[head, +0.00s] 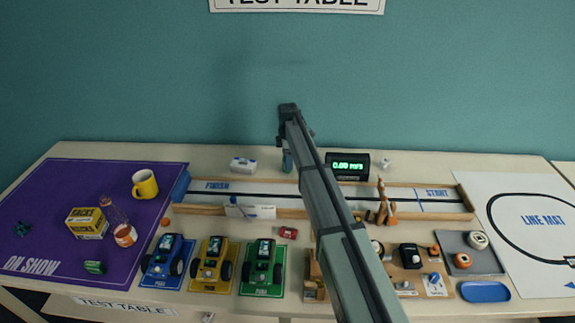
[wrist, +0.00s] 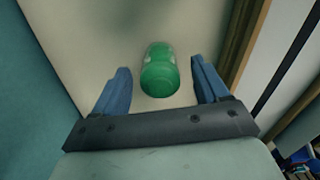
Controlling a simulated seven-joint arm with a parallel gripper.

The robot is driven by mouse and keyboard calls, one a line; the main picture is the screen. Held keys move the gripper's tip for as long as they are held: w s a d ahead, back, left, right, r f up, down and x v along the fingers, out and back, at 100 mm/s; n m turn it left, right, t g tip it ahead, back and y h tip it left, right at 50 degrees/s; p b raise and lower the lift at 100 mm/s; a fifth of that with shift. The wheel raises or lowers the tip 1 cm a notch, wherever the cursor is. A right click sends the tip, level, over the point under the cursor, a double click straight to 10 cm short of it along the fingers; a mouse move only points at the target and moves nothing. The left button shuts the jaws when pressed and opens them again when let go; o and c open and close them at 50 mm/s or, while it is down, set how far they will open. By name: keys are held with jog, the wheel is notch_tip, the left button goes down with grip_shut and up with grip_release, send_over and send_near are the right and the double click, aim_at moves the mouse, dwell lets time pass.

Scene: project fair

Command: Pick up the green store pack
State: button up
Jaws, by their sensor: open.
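In the wrist view a green, rounded, cylinder-shaped pack (wrist: 159,72) with a paler far end lies on the cream table top behind the track. My gripper (wrist: 162,86) is open, with one blue finger on each side of the pack; neither finger touches it. I cannot tell how far above it the fingers are. In the head view my gripper (head: 287,161) is at the back of the table, and the pack is not clearly seen there. Another small green block (head: 94,267) lies on the purple mat, far to the left. No label is readable on either.
The wooden-edged track (head: 237,199) runs just in front of my gripper, and the teal wall is close behind. A white-and-blue item (head: 243,165) stands to the left, a lit display (head: 348,166) to the right. Cars and a red block (head: 288,232) are nearer the front.

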notch_tip(320, 180, down, 3)
jog(key=shift+r, duration=0.2)
jog(key=c, duration=1.2)
jog(key=shift+r, duration=0.15)
